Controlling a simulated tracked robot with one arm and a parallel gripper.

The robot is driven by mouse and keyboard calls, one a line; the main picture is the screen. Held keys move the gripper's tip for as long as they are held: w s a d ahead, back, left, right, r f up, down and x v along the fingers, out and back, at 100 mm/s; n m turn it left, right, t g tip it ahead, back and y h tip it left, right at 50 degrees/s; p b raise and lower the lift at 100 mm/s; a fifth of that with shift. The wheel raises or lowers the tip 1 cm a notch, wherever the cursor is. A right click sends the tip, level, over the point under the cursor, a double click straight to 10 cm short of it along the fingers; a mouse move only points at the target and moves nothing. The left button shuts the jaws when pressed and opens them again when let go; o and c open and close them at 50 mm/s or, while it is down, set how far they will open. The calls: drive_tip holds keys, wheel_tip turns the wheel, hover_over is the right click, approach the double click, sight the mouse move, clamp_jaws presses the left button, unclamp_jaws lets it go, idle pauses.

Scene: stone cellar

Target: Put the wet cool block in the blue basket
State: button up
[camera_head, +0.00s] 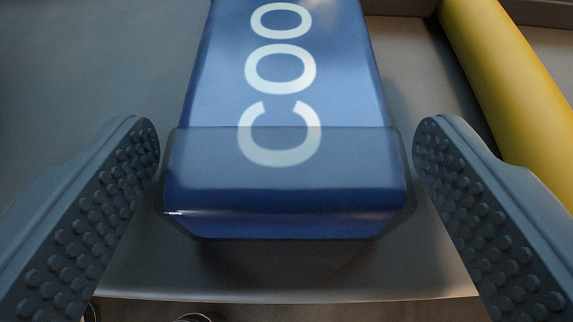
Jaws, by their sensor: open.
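The cool block (285,160) is a blue block with the white letters "COO" showing. Its top runs out of the picture. Its surface is glossy, with a darker translucent band around the near end. It lies on a grey surface (290,275) close to that surface's near edge. My gripper (286,165) is open, with one studded finger on each side of the block's near end. A small gap shows between the block and each finger. The blue basket is not in view.
A yellow cylindrical thing (510,90) lies to the right of the block, partly behind my right finger. The grey surface is bare to the left. A raised rim (400,8) runs along the back. Below the near edge are dim round shapes, too cut off to name.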

drive_tip(key=b+v, duration=0.1)
drive_tip(key=v, duration=1)
drive_tip(key=shift+s, duration=0.35)
drive_tip(key=shift+r, duration=0.15)
drive_tip(key=shift+r, duration=0.1)
